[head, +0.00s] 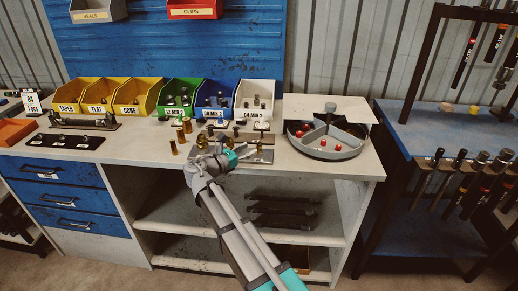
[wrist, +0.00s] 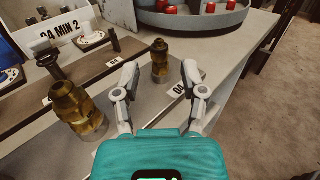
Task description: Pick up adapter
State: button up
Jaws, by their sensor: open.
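My gripper (wrist: 161,72) is open and empty in the wrist view, its two fingers spread apart. A small brass adapter (wrist: 160,62) with a dark top stands upright just beyond the fingertips, between their lines, on a grey plate beside a label. A larger brass adapter (wrist: 78,108) stands left of the left finger. In the head view my gripper (head: 226,154) is low over the bench's front part, and partly hides the plate (head: 266,155). More brass adapters (head: 181,134) stand to its left. I cannot tell which adapter is meant.
A round grey divided tray (head: 328,154) with red pieces lies to the right on the bench. Coloured bins, including a green bin (head: 180,97), line the back. A dark board with fittings (head: 66,142) lies at the left. The bench's front edge is close to my gripper.

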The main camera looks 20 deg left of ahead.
aim_at(258, 144)
jog(key=shift+w, duration=0.1)
jog(key=shift+x, duration=2.55)
jog(key=shift+d+r, duration=0.1)
jog(key=shift+r, duration=0.05)
grip_shut()
